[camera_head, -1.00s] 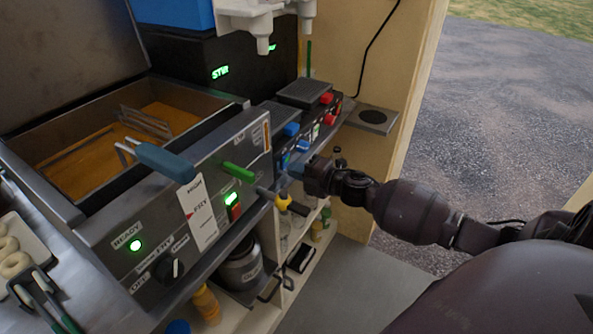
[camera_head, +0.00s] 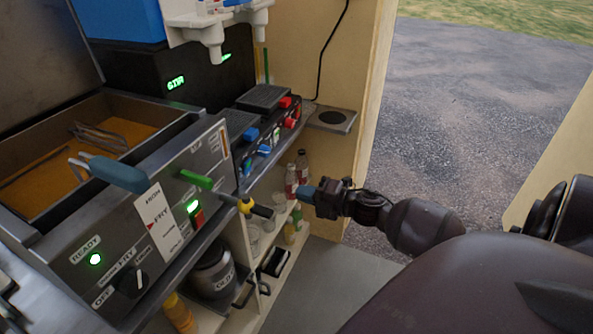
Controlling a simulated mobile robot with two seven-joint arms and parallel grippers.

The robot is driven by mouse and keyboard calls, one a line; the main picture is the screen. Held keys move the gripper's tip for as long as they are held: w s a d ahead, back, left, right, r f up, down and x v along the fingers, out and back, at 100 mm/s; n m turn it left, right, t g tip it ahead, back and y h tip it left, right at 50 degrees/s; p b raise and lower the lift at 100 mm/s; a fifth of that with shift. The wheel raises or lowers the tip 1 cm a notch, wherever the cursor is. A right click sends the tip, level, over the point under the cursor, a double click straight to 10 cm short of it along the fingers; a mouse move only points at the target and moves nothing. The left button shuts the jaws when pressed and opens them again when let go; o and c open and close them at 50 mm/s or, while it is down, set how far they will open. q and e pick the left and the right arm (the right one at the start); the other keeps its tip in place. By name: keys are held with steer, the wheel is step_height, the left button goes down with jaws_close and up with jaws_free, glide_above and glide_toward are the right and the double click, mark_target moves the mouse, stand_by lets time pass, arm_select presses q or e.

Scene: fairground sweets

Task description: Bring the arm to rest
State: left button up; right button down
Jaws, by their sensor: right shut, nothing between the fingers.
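My right arm comes in from the lower right, dark and jointed. Its gripper (camera_head: 308,194) is shut and empty, with blue fingertips pointing left toward the counter front. It hangs in the open space in front of the shelves below the counter, and appears clear of the fryer (camera_head: 120,235). My left gripper is not in view.
Bottles (camera_head: 291,181) stand on the shelves. A small grey ledge (camera_head: 332,119) juts from the wall. Grey floor (camera_head: 330,275) lies clear below.

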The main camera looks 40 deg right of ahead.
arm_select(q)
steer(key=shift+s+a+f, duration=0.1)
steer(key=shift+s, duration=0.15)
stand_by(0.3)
arm_select(e)
steer(key=shift+d, duration=0.1)
arm_select(q)
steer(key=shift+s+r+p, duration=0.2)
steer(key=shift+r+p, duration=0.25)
steer(key=shift+p, duration=0.25)
arm_select(e)
steer(key=s+a+f+m+g+h, duration=0.2)
steer(key=s+a+f+m, duration=0.4)
steer(key=s+m, duration=0.4)
steer(key=s+a+f+m+g+h, duration=0.2)
steer(key=s+a+f+m+h, duration=0.2)
steer(key=s+a+m, duration=0.5)
step_height(320, 180, down, 2)
steer(key=s+m, duration=0.2)
steer(key=shift+a+f+m+g+h, duration=0.15)
steer(key=shift+a+m+g+h, duration=0.05)
steer(key=shift+m+g+h, duration=0.1)
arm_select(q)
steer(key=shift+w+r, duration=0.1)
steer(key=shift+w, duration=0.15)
arm_select(e)
steer(key=c, duration=1.8)
jaws_free()
